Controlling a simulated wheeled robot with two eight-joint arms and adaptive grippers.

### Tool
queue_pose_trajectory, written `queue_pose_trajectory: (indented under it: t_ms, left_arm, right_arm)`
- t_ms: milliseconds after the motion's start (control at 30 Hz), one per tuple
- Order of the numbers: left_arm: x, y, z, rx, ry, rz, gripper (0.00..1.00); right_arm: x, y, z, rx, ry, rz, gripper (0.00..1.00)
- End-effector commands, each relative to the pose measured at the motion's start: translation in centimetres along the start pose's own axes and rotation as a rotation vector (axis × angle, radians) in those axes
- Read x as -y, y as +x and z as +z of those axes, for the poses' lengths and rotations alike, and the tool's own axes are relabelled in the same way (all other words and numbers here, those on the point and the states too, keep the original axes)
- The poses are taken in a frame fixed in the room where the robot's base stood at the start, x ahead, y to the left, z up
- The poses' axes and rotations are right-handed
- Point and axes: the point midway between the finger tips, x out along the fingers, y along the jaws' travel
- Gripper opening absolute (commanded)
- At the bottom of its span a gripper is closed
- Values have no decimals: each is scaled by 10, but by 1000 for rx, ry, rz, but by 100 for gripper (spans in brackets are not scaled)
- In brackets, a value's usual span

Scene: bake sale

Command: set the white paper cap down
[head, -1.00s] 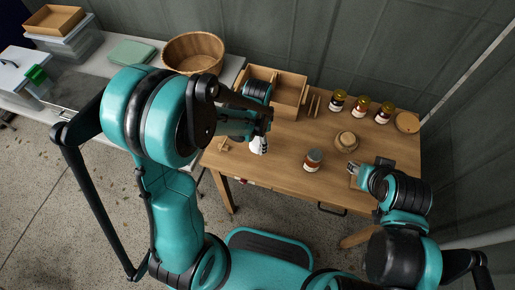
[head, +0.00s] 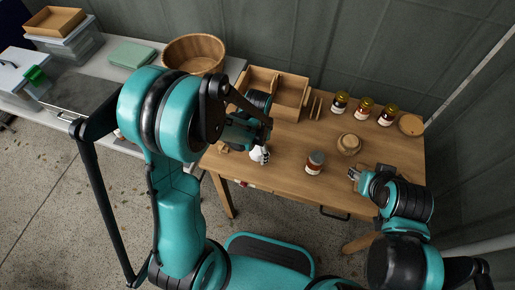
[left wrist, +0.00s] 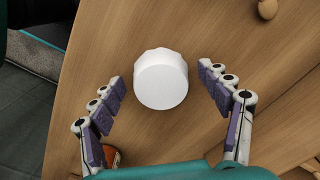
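The white paper cap (left wrist: 161,85) shows in the left wrist view as a pale round shape with a wavy far edge. It appears to stand on the wooden table (left wrist: 225,30). My left gripper (left wrist: 160,74) is open, with one finger on each side of the cap and a visible gap to both. In the head view my left gripper (head: 260,151) is low over the table's front left part, and I cannot separate the cap from the pale fingers there. My right gripper (head: 354,174) is at the table's front right; its finger opening is too small to judge.
A jar (head: 315,162) stands right of the left gripper, with a round wooden item (head: 349,144) beyond it. Several jars (head: 364,106) line the back right near a round board (head: 411,125). A divided wooden box (head: 291,92) stands behind the left gripper.

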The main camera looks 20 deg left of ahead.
Motion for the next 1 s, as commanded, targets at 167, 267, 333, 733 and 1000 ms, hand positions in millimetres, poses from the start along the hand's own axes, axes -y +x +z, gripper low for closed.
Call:
queue_pose_trajectory:
  t_ms: [167,267,333,733,1000]
  left_arm:
    - [0,-1,0,0,0,0,76]
    - [0,-6,0,0,0,0,76]
    - [0,-16,0,0,0,0,76]
    - [0,-102,0,0,0,0,76]
    - [-1,-128,2,-9,-17,-8,76]
  right_arm:
    - [0,0,0,0,0,0,40]
    - [0,-5,-3,0,0,0,40]
    - [0,-8,-6,0,0,0,40]
    - [0,-37,-26,0,0,0,40]
    - [0,-42,-30,0,0,0,40]
